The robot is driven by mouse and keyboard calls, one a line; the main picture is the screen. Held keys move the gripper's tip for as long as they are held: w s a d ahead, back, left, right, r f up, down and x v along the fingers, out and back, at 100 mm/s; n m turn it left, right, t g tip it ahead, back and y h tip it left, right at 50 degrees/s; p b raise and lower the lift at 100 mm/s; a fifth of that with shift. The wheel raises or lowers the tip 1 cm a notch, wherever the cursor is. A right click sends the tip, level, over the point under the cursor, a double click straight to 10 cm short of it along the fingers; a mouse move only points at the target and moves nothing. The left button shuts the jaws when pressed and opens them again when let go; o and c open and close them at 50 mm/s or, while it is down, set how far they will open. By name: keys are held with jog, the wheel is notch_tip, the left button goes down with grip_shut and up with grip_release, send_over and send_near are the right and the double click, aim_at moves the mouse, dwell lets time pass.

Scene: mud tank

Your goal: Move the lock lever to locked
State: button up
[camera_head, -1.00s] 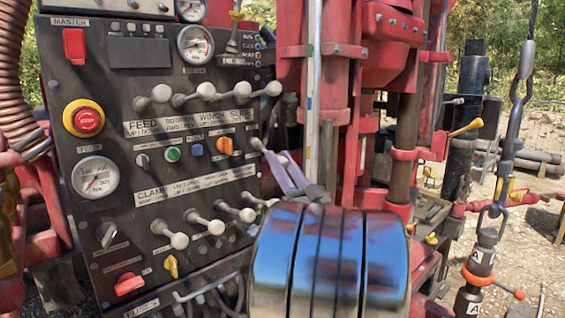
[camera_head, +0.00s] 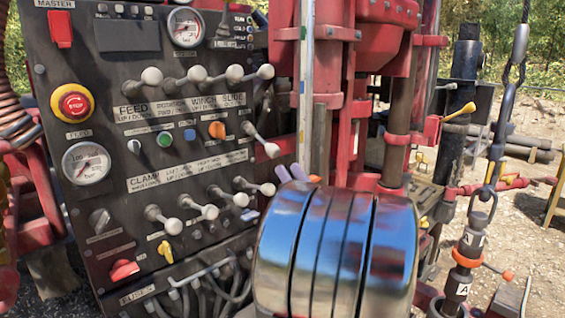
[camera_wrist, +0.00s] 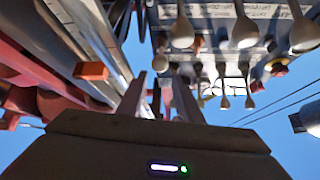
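A lever (camera_head: 260,139) with a pale knob sits at the right edge of the control panel and points down and to the right. It looks like the lock lever, but its label is too small to read. My gripper (camera_head: 291,172) is just below and to the right of its knob, apart from it as far as I can see. Its two purple-grey fingers show behind the shiny wrist housing.
The dark control panel (camera_head: 195,110) carries rows of pale-knobbed levers, gauges and a red emergency button (camera_head: 74,105). In the wrist view, several knobs (camera_wrist: 245,32) hang close above the fingers. Red mast parts (camera_head: 335,140) stand behind the gripper. A hanging chain (camera_head: 497,150) is at the right.

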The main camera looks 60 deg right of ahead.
jog(key=shift+v, duration=2.3)
